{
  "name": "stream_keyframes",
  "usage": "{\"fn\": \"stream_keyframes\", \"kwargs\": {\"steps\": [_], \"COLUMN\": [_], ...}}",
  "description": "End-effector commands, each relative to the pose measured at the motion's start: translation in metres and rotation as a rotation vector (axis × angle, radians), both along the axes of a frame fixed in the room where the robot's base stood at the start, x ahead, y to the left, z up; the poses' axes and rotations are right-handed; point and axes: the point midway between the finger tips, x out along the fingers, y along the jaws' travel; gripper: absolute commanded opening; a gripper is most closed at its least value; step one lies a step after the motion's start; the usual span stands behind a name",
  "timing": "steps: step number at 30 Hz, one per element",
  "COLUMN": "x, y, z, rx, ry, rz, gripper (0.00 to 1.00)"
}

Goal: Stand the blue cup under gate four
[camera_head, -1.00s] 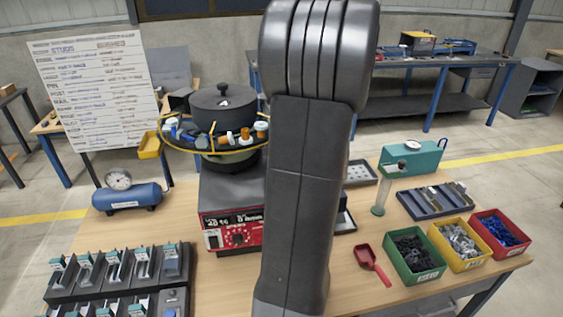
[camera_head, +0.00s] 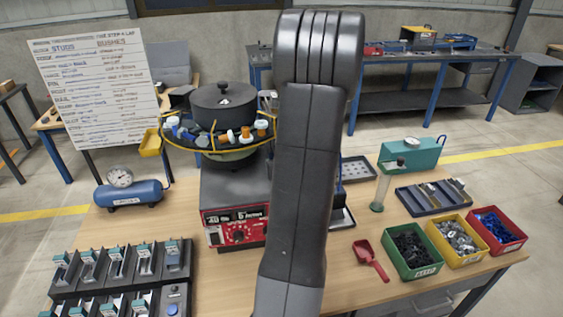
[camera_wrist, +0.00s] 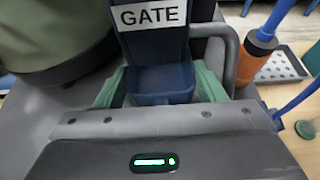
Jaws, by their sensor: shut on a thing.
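In the wrist view my gripper (camera_wrist: 155,90) has its green-padded fingers closed on either side of a dark blue, open-topped piece, which I take to be the blue cup (camera_wrist: 162,82). A dark blue panel with a white "GATE" label (camera_wrist: 150,15) stands just beyond it; any number is cut off. I cannot tell whether the cup touches the panel. In the head view my arm hides the gripper and the cup. The bowl feeder (camera_head: 222,110) stands left of my arm, with parts around its yellow-edged rim.
The red control box (camera_head: 236,228) sits below the bowl. A glass tube (camera_head: 381,190), a red scoop (camera_head: 368,258) and green, yellow and red bins (camera_head: 415,270) stand at the right. A blue air tank (camera_head: 130,194) and several levers (camera_head: 115,262) are at the left.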

Motion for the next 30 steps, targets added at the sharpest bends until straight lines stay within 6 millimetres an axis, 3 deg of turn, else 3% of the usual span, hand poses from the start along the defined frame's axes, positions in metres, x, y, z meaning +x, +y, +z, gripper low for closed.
{"fn": "stream_keyframes", "kwargs": {"steps": [2, 3, 6, 19, 30], "x": [0.000, 0.000, 0.000, -0.001, -0.050], "y": [0.000, 0.000, 0.000, 0.000, -0.011], "z": [-0.003, -0.003, -0.002, 0.003, 0.022], "rx": [-0.001, -0.001, 0.000, 0.000, -0.001], "ry": [-0.001, 0.000, 0.000, 0.000, -0.003], "rz": [0.000, 0.000, 0.000, 0.000, -0.002], "gripper": [0.32, 0.65, 0.85, 0.85, 0.85]}}
